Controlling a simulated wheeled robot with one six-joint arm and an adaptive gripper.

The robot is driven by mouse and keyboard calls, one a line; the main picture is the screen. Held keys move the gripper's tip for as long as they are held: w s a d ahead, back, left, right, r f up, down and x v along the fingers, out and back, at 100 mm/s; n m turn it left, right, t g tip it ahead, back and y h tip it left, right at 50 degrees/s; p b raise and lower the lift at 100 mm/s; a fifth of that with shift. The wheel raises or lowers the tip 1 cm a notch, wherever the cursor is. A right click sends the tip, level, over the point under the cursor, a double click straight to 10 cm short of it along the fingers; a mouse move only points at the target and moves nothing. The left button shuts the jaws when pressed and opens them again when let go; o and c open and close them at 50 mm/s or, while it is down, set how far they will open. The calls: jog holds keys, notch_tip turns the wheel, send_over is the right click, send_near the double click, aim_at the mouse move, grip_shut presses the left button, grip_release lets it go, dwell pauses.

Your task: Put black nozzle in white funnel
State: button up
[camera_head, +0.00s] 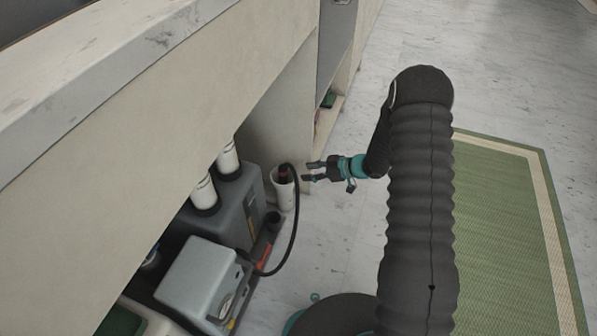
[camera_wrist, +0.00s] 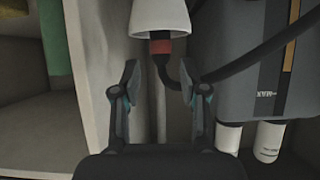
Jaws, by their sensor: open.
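The white funnel (camera_head: 284,192) stands upright at the end of the grey tanks, beside the cabinet wall. The black nozzle (camera_head: 283,172) with its reddish band is at the funnel's mouth, its upper part sticking out and its lower end hidden inside. My gripper (camera_head: 307,171) is open and empty just right of the nozzle, apart from it.
A black hose (camera_head: 295,235) loops from the nozzle down to the grey machine (camera_head: 200,278). A dark grey tank (camera_head: 232,208) with white cylinders stands left of the funnel. The counter (camera_head: 170,110) overhangs the left. Floor (camera_head: 335,225) right of the funnel is clear.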

jog(key=w+d+r+m+t+h, duration=0.1)
jog(key=w+d+r+t+h, duration=0.15)
jog(key=r, duration=0.35)
jog(key=w+d+r+m+t+h, duration=0.1)
jog(key=d+r+h, duration=0.15)
jog(key=r, duration=0.35)
jog(key=w+d+r+m+t+h, duration=0.1)
jog(key=w+d+r+t, duration=0.1)
jog(key=d+r, duration=0.3)
jog(key=s+d+r+m+t+h, duration=0.1)
jog(key=s+d+r+m+h, duration=0.15)
jog(key=r, duration=0.45)
jog(key=s+d+r+m+h, duration=0.2)
jog(key=s+r+h, duration=0.1)
jog(key=r, duration=0.3)
jog(key=s+d+r+m+g+h, duration=0.15)
jog(key=s+r, duration=0.25)
jog(key=s, duration=0.4)
jog(key=s+d+r+m+h, duration=0.1)
jog(key=s+r+m, duration=0.25)
jog(key=s, duration=0.35)
jog(key=s+a+g+y, duration=0.1)
jog(key=s+a, duration=0.1)
jog(key=s, duration=0.8)
jog(key=s+a+m+g+y, duration=0.1)
jog(key=s+a+g, duration=0.1)
jog(key=s, duration=0.8)
jog(key=shift+s+a+f+g, duration=0.3)
jog(key=shift+a+f, duration=0.15)
jog(key=shift+a, duration=0.4)
